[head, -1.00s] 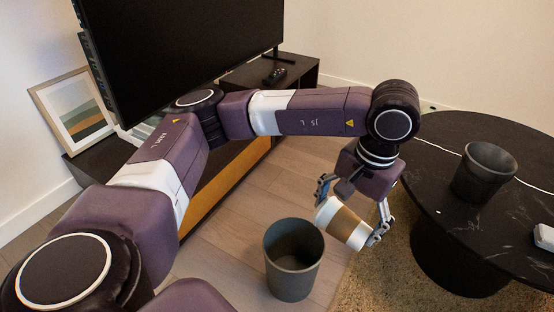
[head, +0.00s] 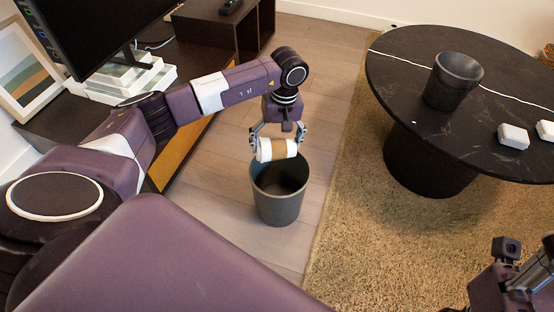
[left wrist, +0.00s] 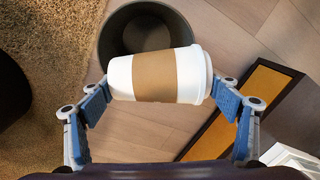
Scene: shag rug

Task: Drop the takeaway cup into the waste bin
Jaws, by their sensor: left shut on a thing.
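The takeaway cup (head: 278,150), white with a brown sleeve, lies on its side in my left gripper (head: 278,146). The gripper is shut on it, one finger at the lid end and one at the base. In the head view the cup overlaps the far rim of the grey waste bin (head: 278,207), which stands upright on the floor. In the left wrist view the cup (left wrist: 158,76) covers part of the bin's round opening (left wrist: 135,30). The part of the bin's inside that shows looks empty. Part of my right arm's end (head: 508,280) shows at the lower right; its fingers are unclear.
A round black table (head: 400,75) at the right holds a dark pot (head: 453,82) and small white boxes (head: 513,136). A low TV stand (head: 205,30) is at the left. A shaggy rug (head: 365,250) lies right of the bin. Wooden floor surrounds the bin.

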